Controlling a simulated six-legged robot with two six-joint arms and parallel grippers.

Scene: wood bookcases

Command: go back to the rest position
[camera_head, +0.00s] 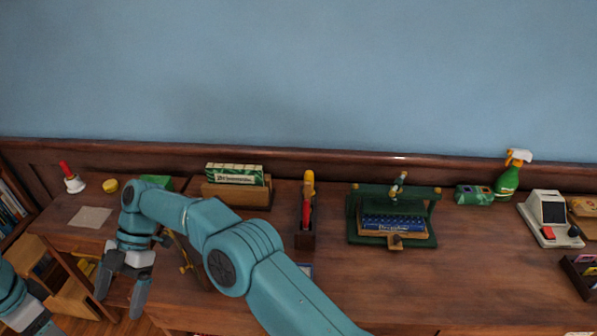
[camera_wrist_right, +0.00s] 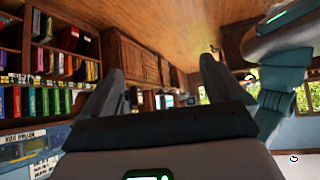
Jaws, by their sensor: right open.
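My right arm reaches in from the bottom centre of the head view and bends to the left over the desk. Its gripper (camera_head: 119,300) hangs fingers down at the left, over the desk's front area. The grey fingers are apart with nothing between them. The right wrist view also shows the gripper (camera_wrist_right: 160,88) open and empty, with shelves and ceiling beyond. My left gripper (camera_head: 40,324) shows only in part at the bottom left corner. Its fingers are cut off by the frame.
Along the desk's back stand a red-handled bell (camera_head: 74,184), a wooden box with green-white packs (camera_head: 236,188), a holder with red and yellow tools (camera_head: 306,213), a green stand (camera_head: 393,215), a spray bottle (camera_head: 509,180) and a card terminal (camera_head: 549,218).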

